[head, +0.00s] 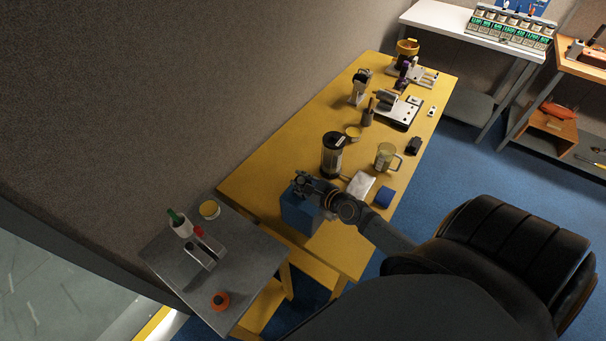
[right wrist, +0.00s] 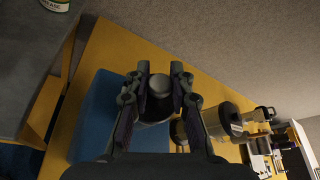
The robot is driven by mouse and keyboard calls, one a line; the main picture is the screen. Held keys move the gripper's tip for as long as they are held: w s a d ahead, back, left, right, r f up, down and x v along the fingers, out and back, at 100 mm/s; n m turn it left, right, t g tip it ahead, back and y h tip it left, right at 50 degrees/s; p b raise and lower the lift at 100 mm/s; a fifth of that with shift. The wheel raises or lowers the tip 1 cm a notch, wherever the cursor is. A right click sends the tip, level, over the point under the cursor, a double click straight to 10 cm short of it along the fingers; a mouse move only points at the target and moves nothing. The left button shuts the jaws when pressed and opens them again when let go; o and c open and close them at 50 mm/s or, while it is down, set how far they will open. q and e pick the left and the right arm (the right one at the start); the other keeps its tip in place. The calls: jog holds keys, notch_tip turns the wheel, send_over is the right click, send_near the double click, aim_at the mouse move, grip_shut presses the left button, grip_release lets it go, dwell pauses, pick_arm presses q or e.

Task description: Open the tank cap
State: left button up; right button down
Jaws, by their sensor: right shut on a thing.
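The blue tank (head: 297,213) stands at the near end of the yellow table, and it fills the left middle of the right wrist view (right wrist: 92,110). The tank cap (right wrist: 160,86) is a grey, round-topped piece between the fingers in the right wrist view. My right gripper (head: 304,184) is over the top of the tank, and its two fingers (right wrist: 160,76) are shut on the cap's sides. In the head view the gripper hides the cap. I cannot tell whether the cap still sits on the tank. My left gripper is not in view.
A dark-topped canister (head: 333,155), a glass jug (head: 386,157), a white cloth (head: 361,185) and a small blue block (head: 385,197) stand close by on the yellow table (head: 262,178). A grey side table (head: 245,262) with an orange round item (head: 220,300) is at the left.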

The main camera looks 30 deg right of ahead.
jog(key=shift+s+a+n+t+h, duration=0.25)
jog(key=shift+a+n, duration=0.2)
jog(key=shift+n, duration=0.25)
jog(key=shift+s+a+f+n+t+h+b, duration=0.15)
jog(key=shift+a+n+t+h+b, duration=0.25)
jog(key=shift+n+b, duration=0.35)
jog(key=a+n+b, duration=0.1)
jog(key=b, duration=0.1)
jog(key=n+t+b, duration=0.1)
jog(key=n+b, duration=0.1)
jog(key=b, duration=0.1)
jog(key=s+a+f+n+t+h+b, duration=0.1)
jog(key=n+b, duration=0.1)
jog(key=b, duration=0.1)
jog(key=shift+a, duration=0.3)
jog(key=shift+s+a+n+t+b, duration=0.1)
jog(key=shift+a+n+t+b, duration=0.15)
jog(key=shift+n+b, duration=0.5)
jog(key=shift+r, duration=0.1)
jog(key=c, duration=1.1)
grip_release()
jog(key=shift+c, duration=0.2)
jog(key=shift+s, duration=0.1)
